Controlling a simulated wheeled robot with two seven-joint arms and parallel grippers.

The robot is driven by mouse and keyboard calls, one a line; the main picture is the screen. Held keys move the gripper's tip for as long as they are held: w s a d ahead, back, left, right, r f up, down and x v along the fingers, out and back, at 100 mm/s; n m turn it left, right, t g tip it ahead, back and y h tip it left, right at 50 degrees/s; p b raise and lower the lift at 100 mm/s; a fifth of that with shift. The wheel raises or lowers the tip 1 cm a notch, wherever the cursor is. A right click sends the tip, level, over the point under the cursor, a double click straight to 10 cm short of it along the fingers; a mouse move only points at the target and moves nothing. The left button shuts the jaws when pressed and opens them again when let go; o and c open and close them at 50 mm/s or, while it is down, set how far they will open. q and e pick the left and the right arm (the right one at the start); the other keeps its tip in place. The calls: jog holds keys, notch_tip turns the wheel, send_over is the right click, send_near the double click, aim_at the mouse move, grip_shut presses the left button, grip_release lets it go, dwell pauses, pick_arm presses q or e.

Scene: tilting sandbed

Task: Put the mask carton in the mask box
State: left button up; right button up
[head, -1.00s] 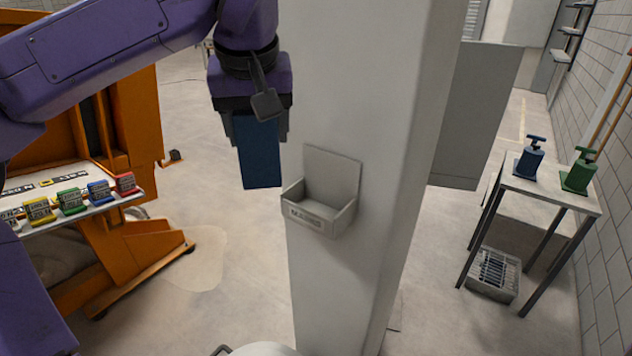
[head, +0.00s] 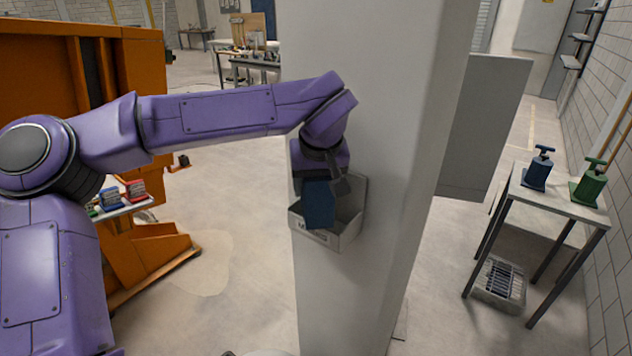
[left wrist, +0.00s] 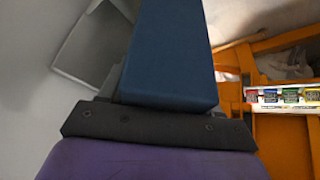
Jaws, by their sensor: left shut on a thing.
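The mask carton is a dark blue box (head: 320,205), gripped by my left gripper (head: 320,182) at the front of the pillar. In the head view its lower end overlaps the open grey mask box (head: 351,237), which is fixed to the pillar and carries a label on its front. I cannot tell whether the carton's lower end is inside the box or in front of it. In the left wrist view the carton (left wrist: 170,55) extends away from the jaws, with the mask box (left wrist: 92,45) to its left. My right gripper is not in view.
The white pillar (head: 385,120) stands close behind the box. An orange machine (head: 140,235) with a shelf of small coloured blocks is at left. A table (head: 560,195) with a blue and a green hand tool stands at right, a grey crate (head: 498,284) under it.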

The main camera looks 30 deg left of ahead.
pick_arm(q)
jog(key=shift+s+f, duration=0.1)
jog(key=shift+f, duration=0.45)
jog(key=o, duration=1.2)
jog(key=shift+c, duration=0.2)
jog(key=v, duration=1.3)
jog(key=shift+a+r+b, duration=0.1)
jog(key=shift+r+b, duration=0.05)
jog(key=shift+b, duration=0.15)
